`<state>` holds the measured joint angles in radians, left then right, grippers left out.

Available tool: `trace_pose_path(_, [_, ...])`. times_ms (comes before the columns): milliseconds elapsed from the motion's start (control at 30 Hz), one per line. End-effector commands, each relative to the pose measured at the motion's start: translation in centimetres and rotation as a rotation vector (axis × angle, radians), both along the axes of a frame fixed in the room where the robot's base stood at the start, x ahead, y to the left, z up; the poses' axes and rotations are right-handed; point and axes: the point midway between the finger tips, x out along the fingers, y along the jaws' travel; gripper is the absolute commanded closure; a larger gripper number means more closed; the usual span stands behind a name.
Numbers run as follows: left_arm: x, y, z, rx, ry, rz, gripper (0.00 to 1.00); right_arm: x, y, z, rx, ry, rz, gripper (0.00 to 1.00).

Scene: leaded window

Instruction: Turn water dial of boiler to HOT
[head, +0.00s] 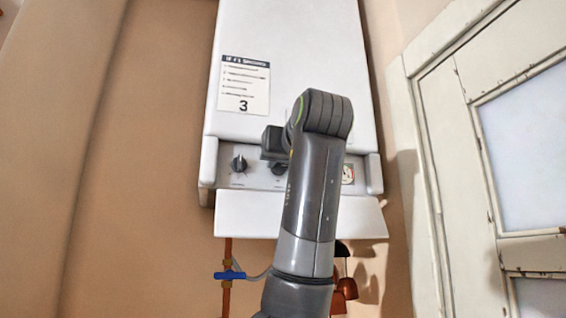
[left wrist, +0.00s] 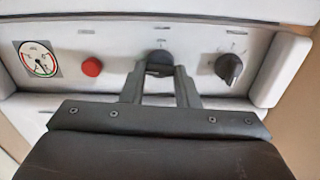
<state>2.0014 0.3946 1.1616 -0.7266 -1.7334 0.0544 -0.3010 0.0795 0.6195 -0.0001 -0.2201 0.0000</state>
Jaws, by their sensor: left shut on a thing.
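The white boiler (head: 305,60) hangs on the wall in the head view, with a grey control panel low on its front. A dark middle dial (left wrist: 159,62) shows in the left wrist view, between the two fingers of my left gripper (left wrist: 160,75), which is shut on it. The same dial shows partly in the head view (head: 278,169), beside my arm. A second dark dial (left wrist: 229,68) is free, at the right in the left wrist view and at the left in the head view (head: 239,164). The dial labels are too small to read.
A round gauge (left wrist: 39,59) and a red button (left wrist: 91,67) sit on the same panel. A white flap (head: 240,215) juts out below it. A pipe with a blue valve handle (head: 229,275) runs underneath. A white door (head: 450,130) stands at the right.

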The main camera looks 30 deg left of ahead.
Motion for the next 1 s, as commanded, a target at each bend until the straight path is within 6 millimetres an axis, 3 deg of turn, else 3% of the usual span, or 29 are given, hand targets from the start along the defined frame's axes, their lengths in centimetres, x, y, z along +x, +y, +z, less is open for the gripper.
trace_pose_path(1000, [0.2,-0.2,-0.3,0.574,0.671,0.0,0.95,0.1,0.0,-3.8,0.0,-0.001,0.0,0.64])
